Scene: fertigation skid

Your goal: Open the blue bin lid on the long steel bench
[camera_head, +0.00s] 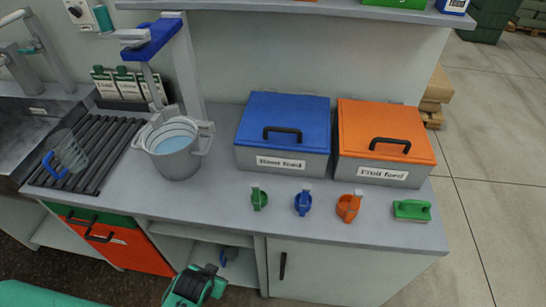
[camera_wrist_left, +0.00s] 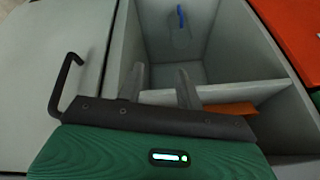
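The blue bin lid (camera_head: 288,114) lies closed on a grey bin labelled "Bloom feed" or similar (camera_head: 270,160) on the long steel bench (camera_head: 225,205). A black handle (camera_head: 282,131) stands on the lid near its front. My left gripper (camera_head: 208,270) is low in front of the bench, well below and left of the bin. In the left wrist view its two fingers (camera_wrist_left: 160,82) are apart with nothing between them. They point at an open grey compartment. The lid does not show in that view. My right gripper is not in view.
An orange-lidded bin (camera_head: 385,125) stands right beside the blue one. Several scoops, including a blue one (camera_head: 303,202), and a green brush (camera_head: 411,210) lie in front. A bucket (camera_head: 175,155) stands left. A black door handle (camera_wrist_left: 65,82) juts out near my left gripper.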

